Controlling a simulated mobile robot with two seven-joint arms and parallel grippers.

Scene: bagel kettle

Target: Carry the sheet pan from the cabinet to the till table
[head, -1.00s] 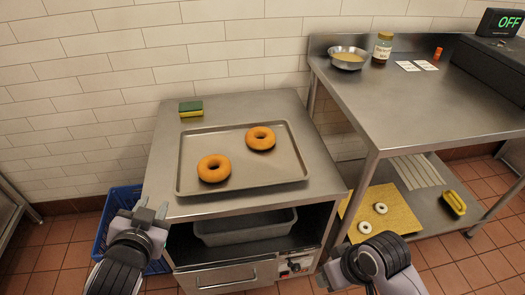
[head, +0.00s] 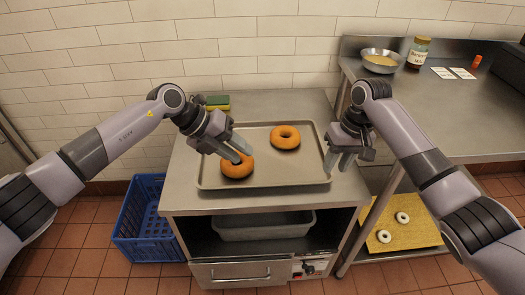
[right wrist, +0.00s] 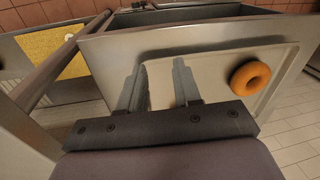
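The sheet pan (head: 215,184) lies flat on the steel cabinet (head: 180,197), with two orange-brown bagels on it, one near the left (head: 237,170) and one at the back (head: 285,130). My left gripper (head: 243,157) is open above the pan's left part, its fingertips overlapping the front bagel in the picture. My right gripper (head: 336,168) is open at the pan's right edge, fingers pointing down. In the right wrist view its fingers (right wrist: 157,82) stand apart near the pan rim (right wrist: 155,65); contact cannot be told. The till table (head: 440,110) stands to the right.
On the till table are a metal bowl (head: 381,66), a jar (head: 418,52), white cards (head: 453,73) and an orange item (head: 477,61). A sponge (head: 218,102) sits behind the pan. A blue crate (head: 145,222) is on the floor left. The till table's front middle is clear.

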